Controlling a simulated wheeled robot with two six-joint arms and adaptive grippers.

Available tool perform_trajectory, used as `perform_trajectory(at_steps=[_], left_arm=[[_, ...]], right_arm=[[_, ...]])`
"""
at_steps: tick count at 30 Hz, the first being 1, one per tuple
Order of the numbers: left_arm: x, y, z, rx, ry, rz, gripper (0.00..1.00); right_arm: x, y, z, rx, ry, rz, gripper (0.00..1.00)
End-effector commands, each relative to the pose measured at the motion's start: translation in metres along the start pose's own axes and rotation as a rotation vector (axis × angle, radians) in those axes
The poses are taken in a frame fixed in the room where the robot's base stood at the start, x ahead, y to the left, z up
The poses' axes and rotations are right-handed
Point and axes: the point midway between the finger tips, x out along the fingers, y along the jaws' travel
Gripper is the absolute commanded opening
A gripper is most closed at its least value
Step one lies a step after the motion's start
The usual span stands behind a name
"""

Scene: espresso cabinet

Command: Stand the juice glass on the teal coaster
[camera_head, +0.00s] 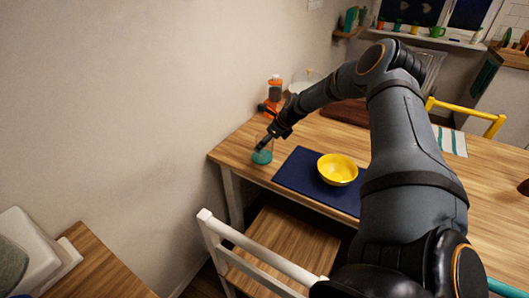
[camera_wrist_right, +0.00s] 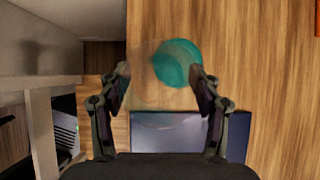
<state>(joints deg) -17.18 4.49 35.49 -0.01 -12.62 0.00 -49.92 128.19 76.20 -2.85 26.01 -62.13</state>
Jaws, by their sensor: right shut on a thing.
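The teal coaster (camera_head: 261,158) lies on the wooden table near its left corner. In the right wrist view the round teal coaster (camera_wrist_right: 177,60) is just beyond the fingertips, right of centre, partly seen through clear glass. My right gripper (camera_head: 264,143) is low over that corner, at the coaster. In the wrist view its fingers (camera_wrist_right: 160,72) are apart around the clear, faint juice glass (camera_wrist_right: 153,98) and hold it. The glass looks off-centre to the left of the coaster; I cannot tell whether its base touches anything. My left gripper is not in view.
A yellow bowl (camera_head: 337,169) stands on a dark blue placemat (camera_head: 296,178) right of the coaster. An orange-topped bottle (camera_head: 275,88) stands behind, near the wall. A white chair (camera_head: 262,262) is at the front edge. The table's left edge is close to the coaster.

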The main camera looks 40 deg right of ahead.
Motion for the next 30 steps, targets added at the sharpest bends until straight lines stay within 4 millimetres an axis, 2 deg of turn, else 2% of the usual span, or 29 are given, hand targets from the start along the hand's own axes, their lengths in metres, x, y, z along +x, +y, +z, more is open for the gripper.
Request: perform_trajectory(at_steps=[2,9,22,23,27,30], left_arm=[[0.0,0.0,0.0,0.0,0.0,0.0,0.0],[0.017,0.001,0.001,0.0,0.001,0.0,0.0],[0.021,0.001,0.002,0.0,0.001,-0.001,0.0],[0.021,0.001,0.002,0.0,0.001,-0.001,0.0],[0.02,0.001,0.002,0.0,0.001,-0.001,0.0],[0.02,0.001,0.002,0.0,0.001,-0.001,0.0]], right_arm=[[0.0,-0.001,0.001,0.0,-0.001,-0.001,0.24],[0.031,-0.004,-0.016,-0.001,-0.001,0.001,0.24],[0.035,-0.004,-0.019,0.0,-0.003,0.0,0.24],[0.035,-0.004,-0.019,0.0,-0.002,0.0,0.65],[0.034,-0.004,-0.018,0.0,-0.002,0.0,0.84],[0.034,-0.004,-0.018,0.0,-0.002,0.0,0.87]])
